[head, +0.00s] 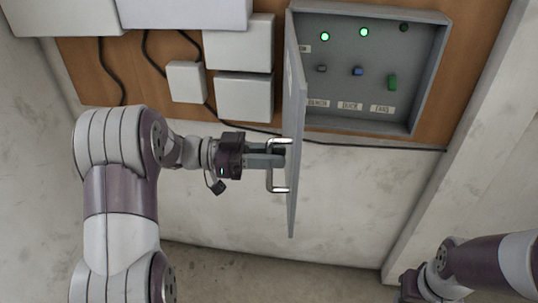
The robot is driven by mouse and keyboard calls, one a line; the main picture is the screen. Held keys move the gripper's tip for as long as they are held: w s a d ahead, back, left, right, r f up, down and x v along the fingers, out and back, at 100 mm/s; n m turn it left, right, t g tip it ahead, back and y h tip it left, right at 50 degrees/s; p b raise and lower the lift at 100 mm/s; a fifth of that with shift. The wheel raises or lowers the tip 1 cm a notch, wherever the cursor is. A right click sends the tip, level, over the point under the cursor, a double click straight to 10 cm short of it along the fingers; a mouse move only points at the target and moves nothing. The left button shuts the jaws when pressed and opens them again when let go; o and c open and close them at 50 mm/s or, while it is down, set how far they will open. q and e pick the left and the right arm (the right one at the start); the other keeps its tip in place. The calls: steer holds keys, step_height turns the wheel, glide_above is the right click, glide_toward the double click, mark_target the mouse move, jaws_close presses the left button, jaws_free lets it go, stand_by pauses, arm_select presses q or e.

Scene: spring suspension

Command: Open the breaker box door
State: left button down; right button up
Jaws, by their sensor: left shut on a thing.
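The grey breaker box (427,75) is mounted on a wooden board on the wall. Its grey door (296,125) is swung well out toward me and shows nearly edge-on, so the inside is in view. A silver bar handle (270,181) is on the left-facing outer side of the door. My left gripper (280,156) comes from the left and is shut on the handle. The door partly hides the box's left side. My right arm shows at the bottom right, with its dark end (412,288) cut off by the frame and its fingers out of view.
White boxes (238,42) and black cables are on the board (270,112) to the left. A wall corner (450,160) stands at right. Floor space below the door is clear.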

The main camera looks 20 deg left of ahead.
arm_select(q)
steer(key=c, duration=1.2)
jaws_free()
steer(key=shift+o, duration=0.2)
steer(key=shift+a+f+b, duration=0.15)
steer(key=shift+a+b, duration=0.15)
steer(key=b+v, duration=0.4)
steer(key=v, duration=0.8)
steer(key=shift+b, duration=0.4)
